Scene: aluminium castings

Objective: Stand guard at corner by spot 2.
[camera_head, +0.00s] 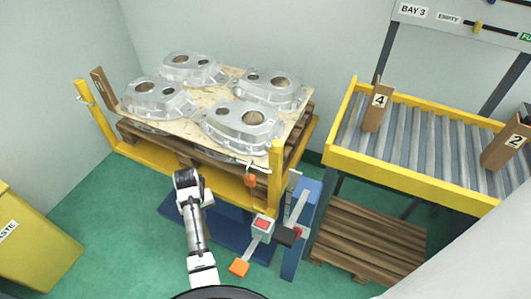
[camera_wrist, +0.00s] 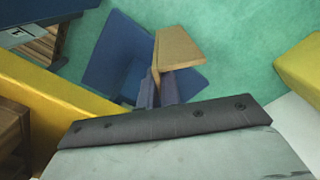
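In the wrist view my gripper (camera_wrist: 165,88) has its dark bluish fingers closed about the edge of a tan, angled corner guard (camera_wrist: 181,47). In the head view my arm ends in front of the yellow frame, and the fingers and held guard are hidden. A brown corner guard (camera_head: 103,88) stands at the left corner of the loaded pallet (camera_head: 222,88). Two more brown guards stand on the roller conveyor, one marked 4 (camera_head: 377,107) and one marked 2 (camera_head: 504,146). I see no spot number at the pallet's corners.
Several aluminium castings (camera_head: 242,127) lie on the board. A blue post (camera_head: 302,228) stands right of the frame. A yellow waste bin (camera_head: 35,245) is at left.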

